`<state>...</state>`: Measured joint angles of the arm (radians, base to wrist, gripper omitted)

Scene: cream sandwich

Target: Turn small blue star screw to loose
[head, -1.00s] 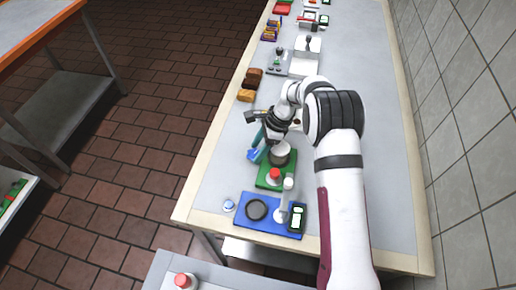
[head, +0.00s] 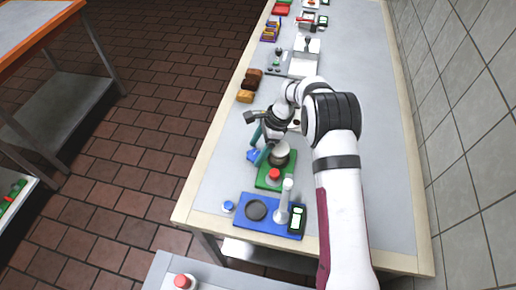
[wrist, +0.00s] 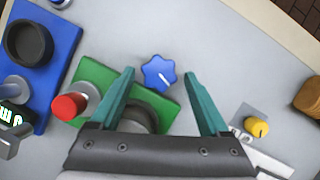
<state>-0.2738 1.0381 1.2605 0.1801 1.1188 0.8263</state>
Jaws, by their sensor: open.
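The blue star screw (wrist: 158,73) lies near the edge of the green board, with a small light mark on its top. In the wrist view it sits between the two teal fingers of my gripper (wrist: 160,74), with a gap on each side. In the head view my gripper (head: 263,146) is low over the counter, and the blue screw (head: 253,155) shows partly beside a finger. The fingers are apart and hold nothing. I cannot tell from these views how high the fingertips are above the screw.
A green board (head: 262,183) with a red knob (wrist: 68,106) and a pot is close to my gripper. A blue board (head: 245,226) with a black ring and a white post stands nearer. A yellow knob (wrist: 257,128) is at the right in the wrist view. Counter left of them is mostly clear.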

